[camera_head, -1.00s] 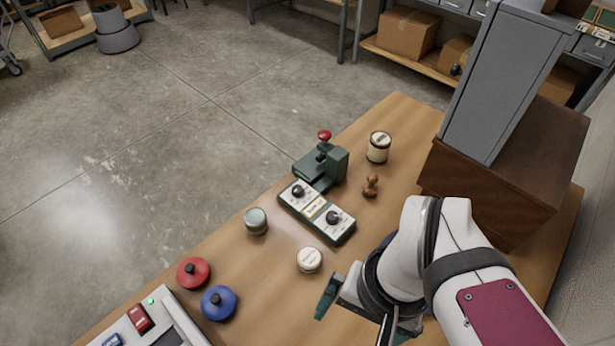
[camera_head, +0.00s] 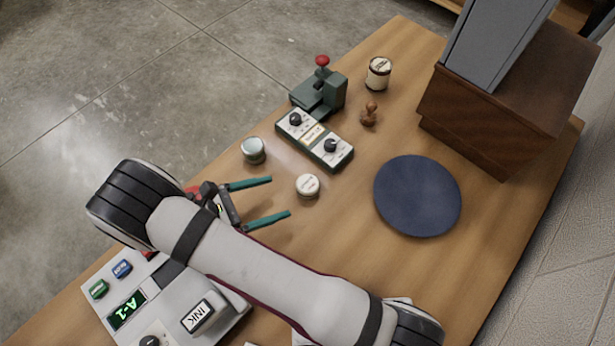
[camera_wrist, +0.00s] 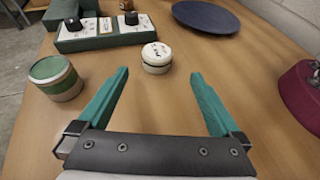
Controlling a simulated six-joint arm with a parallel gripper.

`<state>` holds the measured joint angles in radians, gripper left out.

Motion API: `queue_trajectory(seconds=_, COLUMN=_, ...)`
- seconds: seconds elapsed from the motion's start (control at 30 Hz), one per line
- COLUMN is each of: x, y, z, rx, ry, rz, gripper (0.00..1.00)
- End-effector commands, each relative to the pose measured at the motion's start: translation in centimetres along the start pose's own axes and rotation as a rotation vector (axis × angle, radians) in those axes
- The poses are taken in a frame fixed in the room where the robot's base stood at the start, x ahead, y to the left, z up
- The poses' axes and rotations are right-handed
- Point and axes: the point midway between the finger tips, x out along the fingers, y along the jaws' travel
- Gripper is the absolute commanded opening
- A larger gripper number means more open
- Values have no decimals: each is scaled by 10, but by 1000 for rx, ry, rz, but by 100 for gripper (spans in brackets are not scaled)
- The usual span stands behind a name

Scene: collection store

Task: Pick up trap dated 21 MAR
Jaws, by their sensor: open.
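A small round trap with a white lid (camera_head: 307,185) stands upright on the wooden table. In the wrist view its lid (camera_wrist: 157,53) bears dark marks, too small to read as a date. My gripper (camera_head: 281,196) is open and empty, its two teal fingers pointing towards this trap. In the wrist view the trap lies just beyond the fingertips (camera_wrist: 160,73), about midway between them, apart from both. A cream, dark-banded tin (camera_head: 379,73) stands at the back.
A two-dial box (camera_head: 314,139) lies behind the white-lidded trap, with a green press (camera_head: 319,91) and a brown stamp (camera_head: 369,115) beyond. A flat dark blue disc (camera_head: 417,196) lies to the right. A console (camera_head: 165,300) and a brown wooden box (camera_head: 503,105) flank the table.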

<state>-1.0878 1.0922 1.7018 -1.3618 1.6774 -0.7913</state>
Motion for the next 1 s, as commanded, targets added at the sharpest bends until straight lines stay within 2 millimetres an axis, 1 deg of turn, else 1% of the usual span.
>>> queue_trajectory(seconds=0.03, x=14, y=-1, z=0, rx=-2, ry=-1, rz=-5, gripper=100)
queue_trajectory(seconds=0.1, x=28, y=-1, z=0, rx=-1, ry=-1, rz=-4, gripper=100)
queue_trajectory(seconds=0.27, x=49, y=1, z=-1, rx=2, ry=1, rz=-4, gripper=100)
queue_trajectory(seconds=0.4, x=78, y=5, z=-4, rx=1, ry=1, rz=-7, gripper=100)
queue_trajectory(seconds=0.47, x=87, y=5, z=-4, rx=2, ry=2, rz=-5, gripper=100)
queue_trajectory(seconds=0.57, x=94, y=5, z=-4, rx=2, ry=2, rz=-3, gripper=100)
queue_trajectory(seconds=0.73, x=95, y=5, z=-4, rx=3, ry=2, rz=-2, gripper=100)
queue_trajectory(seconds=0.77, x=94, y=5, z=-4, rx=3, ry=2, rz=-2, gripper=96)
queue_trajectory(seconds=0.8, x=94, y=5, z=-4, rx=3, ry=2, rz=-2, gripper=89)
queue_trajectory(seconds=0.87, x=94, y=5, z=-4, rx=3, ry=2, rz=-2, gripper=78)
queue_trajectory(seconds=1.0, x=94, y=5, z=-4, rx=3, ry=2, rz=-2, gripper=53)
